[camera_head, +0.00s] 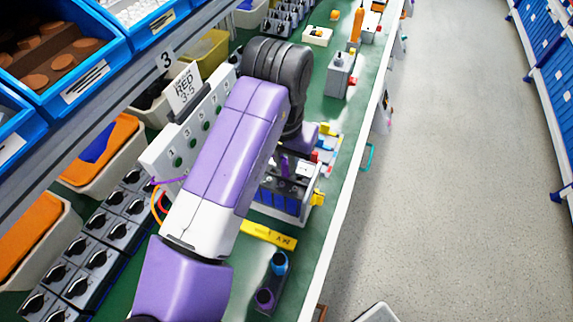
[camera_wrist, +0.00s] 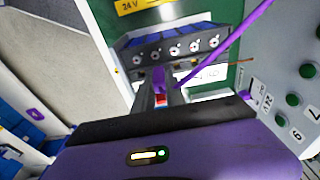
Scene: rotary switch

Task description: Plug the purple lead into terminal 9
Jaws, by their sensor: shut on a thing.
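In the wrist view my gripper (camera_wrist: 161,94) is shut on the purple plug end (camera_wrist: 158,77) of the purple lead (camera_wrist: 238,46). The lead runs from the fingers up to the top right. The plug is in front of a dark unit (camera_wrist: 185,45) with a row of round metal sockets; I cannot tell whether it touches it. In the head view, part of the purple lead (camera_head: 168,180) shows at the pale numbered panel (camera_head: 160,153). My arm hides much of the work area. I cannot make out terminal 9 for certain; a digit like 6 or 9 shows at the right in the wrist view.
The panel has green round buttons (camera_wrist: 307,70). A yellow 24 V label (camera_head: 268,235) lies on the green bench. Rotary switches (camera_head: 98,257) stand in rows at the left, and blue bins (camera_head: 110,45) are above. A small block with blue and purple caps (camera_head: 272,283) sits near the front.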

